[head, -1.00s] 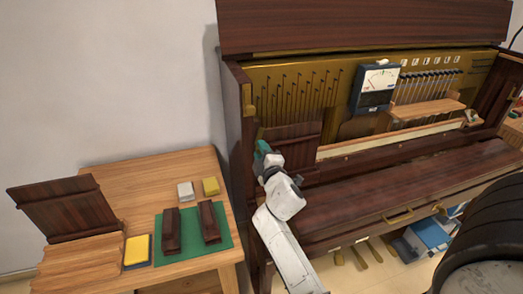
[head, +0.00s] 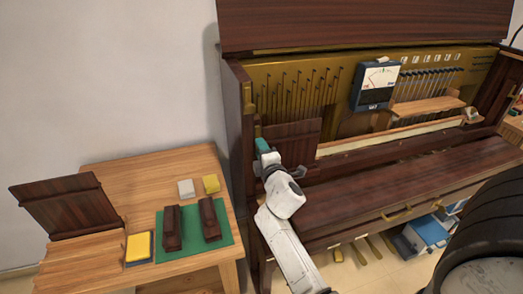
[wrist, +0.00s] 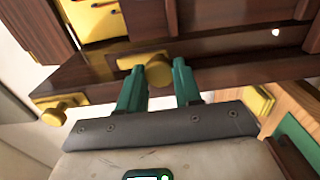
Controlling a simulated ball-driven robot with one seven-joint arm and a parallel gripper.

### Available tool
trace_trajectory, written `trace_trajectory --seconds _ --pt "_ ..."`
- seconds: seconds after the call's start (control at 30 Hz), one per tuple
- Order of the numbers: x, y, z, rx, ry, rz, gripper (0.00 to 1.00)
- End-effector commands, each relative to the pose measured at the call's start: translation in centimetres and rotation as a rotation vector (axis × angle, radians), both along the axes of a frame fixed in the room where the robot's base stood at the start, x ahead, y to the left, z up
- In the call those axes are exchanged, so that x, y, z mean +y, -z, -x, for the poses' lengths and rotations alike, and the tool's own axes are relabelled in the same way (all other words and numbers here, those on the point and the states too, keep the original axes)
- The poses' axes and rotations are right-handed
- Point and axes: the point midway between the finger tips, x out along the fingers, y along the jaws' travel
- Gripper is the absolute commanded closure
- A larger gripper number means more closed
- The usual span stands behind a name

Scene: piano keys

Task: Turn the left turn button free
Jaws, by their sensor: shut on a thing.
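The left turn button (wrist: 130,61) is a brass bar with a round knob (wrist: 159,72) on a dark wooden part in the wrist view. In that view my gripper (wrist: 161,74) has its two green fingers on either side of the knob and is shut on it. The bar lies roughly level in the picture, to the left of the knob. In the head view my gripper (head: 263,147) is at the left end of the open piano, by a dark wooden panel (head: 292,142). There my gripper and arm hide the button.
Another brass knob (wrist: 60,112) sticks out at the left in the wrist view. The long dark lid (head: 390,182) lies right of my arm. A table (head: 150,172) at the left holds dark blocks on a green mat (head: 220,240).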

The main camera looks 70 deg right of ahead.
Motion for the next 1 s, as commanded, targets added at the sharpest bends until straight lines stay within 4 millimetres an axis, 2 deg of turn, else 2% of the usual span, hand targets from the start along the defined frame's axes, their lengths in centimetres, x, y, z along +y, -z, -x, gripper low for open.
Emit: trace_trajectory --seconds 0.07,0.1,0.3,0.67,1.0 --pt "0.1 0.1 -0.1 0.002 -0.002 -0.001 0.97" --pt "0.1 0.1 -0.1 0.002 -0.002 -0.001 0.64" --pt "0.1 0.1 0.0 0.001 -0.001 -0.001 0.44" --pt "0.5 0.2 0.4 0.001 -0.001 -0.001 0.43" --pt "4.8 0.4 4.0 0.002 -0.003 -0.001 0.43"
